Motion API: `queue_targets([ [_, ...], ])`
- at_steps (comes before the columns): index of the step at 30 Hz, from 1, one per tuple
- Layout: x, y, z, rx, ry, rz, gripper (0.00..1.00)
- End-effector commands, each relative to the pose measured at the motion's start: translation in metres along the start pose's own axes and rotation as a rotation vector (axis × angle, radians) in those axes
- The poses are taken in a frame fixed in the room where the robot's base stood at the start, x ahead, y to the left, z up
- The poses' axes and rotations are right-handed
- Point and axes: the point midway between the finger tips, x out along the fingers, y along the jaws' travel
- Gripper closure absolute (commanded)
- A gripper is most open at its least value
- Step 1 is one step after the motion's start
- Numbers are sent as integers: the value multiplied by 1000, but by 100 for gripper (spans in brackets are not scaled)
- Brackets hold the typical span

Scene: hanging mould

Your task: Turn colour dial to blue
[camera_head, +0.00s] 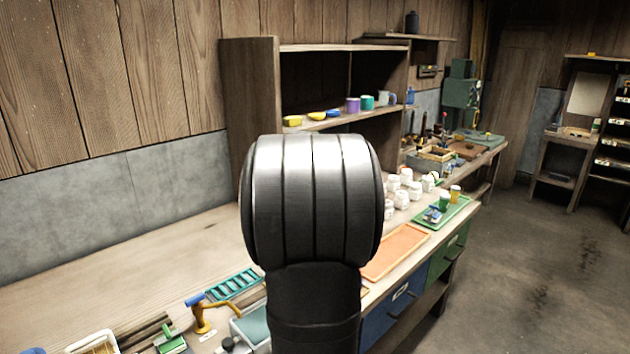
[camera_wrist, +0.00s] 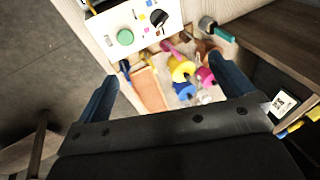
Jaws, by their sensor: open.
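In the wrist view, a white panel (camera_wrist: 112,18) stands at the top of the picture. It bears a round green knob (camera_wrist: 125,37), a dark round part (camera_wrist: 160,18) and small yellow, pink and blue squares near that part. I cannot tell for sure which round part is the colour dial or where it points. My gripper (camera_wrist: 163,68) is open, its two blue-grey fingers wide apart, with nothing held. The panel lies beyond the fingertips, apart from them. In the head view my dark arm link fills the middle and hides the gripper; I cannot make out the panel there.
An orange tray (camera_wrist: 149,90) and yellow (camera_wrist: 181,68), pink and blue items lie beyond the fingers. In the head view, a wooden shelf (camera_head: 247,100) stands behind the bench, white cups (camera_head: 401,199) and a green tray (camera_head: 463,207) sit right.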

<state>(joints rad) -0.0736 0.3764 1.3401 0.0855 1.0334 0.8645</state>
Motion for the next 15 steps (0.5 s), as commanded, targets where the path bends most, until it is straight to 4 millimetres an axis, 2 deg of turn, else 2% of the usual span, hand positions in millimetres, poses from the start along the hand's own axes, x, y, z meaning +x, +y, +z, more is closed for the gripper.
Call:
queue_targets([
  [1,0,0,0,-2,0,0,12],
  [2,0,0,0,-7,-1,1,18],
  [5,3,0,-3,-60,-11,3,37],
  [9,11,-1,-10,-244,-45,6,65],
  [15,25,-3,-23,-610,-114,-16,65],
])
